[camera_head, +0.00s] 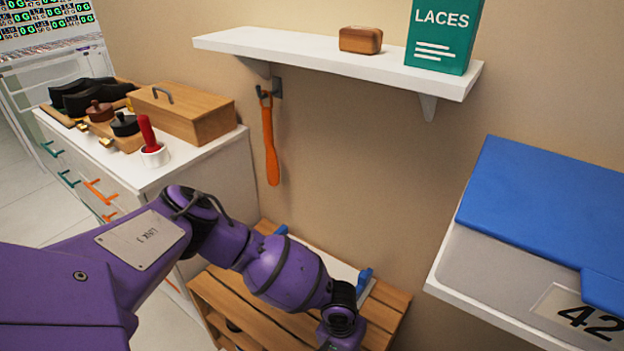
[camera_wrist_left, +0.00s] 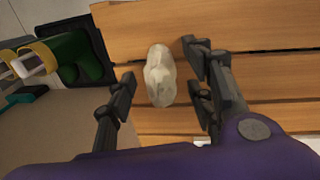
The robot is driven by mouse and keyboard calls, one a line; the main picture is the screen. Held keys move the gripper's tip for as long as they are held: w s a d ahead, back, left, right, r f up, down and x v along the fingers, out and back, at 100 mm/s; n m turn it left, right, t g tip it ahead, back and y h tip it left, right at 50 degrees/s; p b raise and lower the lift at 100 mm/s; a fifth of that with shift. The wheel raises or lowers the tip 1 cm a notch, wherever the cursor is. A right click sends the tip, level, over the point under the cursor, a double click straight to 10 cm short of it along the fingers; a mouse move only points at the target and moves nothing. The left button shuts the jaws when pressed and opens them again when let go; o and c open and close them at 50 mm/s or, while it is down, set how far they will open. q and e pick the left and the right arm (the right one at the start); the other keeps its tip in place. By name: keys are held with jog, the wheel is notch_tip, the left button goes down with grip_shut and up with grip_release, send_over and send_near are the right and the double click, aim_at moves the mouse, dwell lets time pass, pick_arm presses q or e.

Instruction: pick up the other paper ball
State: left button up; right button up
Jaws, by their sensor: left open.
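A crumpled off-white paper ball (camera_wrist_left: 160,76) lies on a wooden slatted surface (camera_wrist_left: 265,35) in the left wrist view. My left gripper (camera_wrist_left: 161,88) is open, with its dark fingers on either side of the ball. A gap shows between the ball and the left finger; the right fingers are close to it, and I cannot tell whether they touch. In the head view my purple left arm reaches down to the low slatted rack (camera_head: 230,300); the fingertips and the ball are out of sight there. My right gripper is not in view.
A white cabinet (camera_head: 190,172) with a wooden box (camera_head: 195,118) stands at left. A wall shelf (camera_head: 290,50) is above, with an orange shoehorn (camera_head: 270,145) hanging below it. A blue-lidded box (camera_head: 550,210) is at right. Dark and green items (camera_wrist_left: 85,55) lie beside the slats.

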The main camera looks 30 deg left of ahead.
pick_arm(q)
jog(key=shift+w+d, duration=0.1)
jog(key=shift+w, duration=0.1)
jog(key=c, duration=0.9)
jog(key=shift+c, duration=0.2)
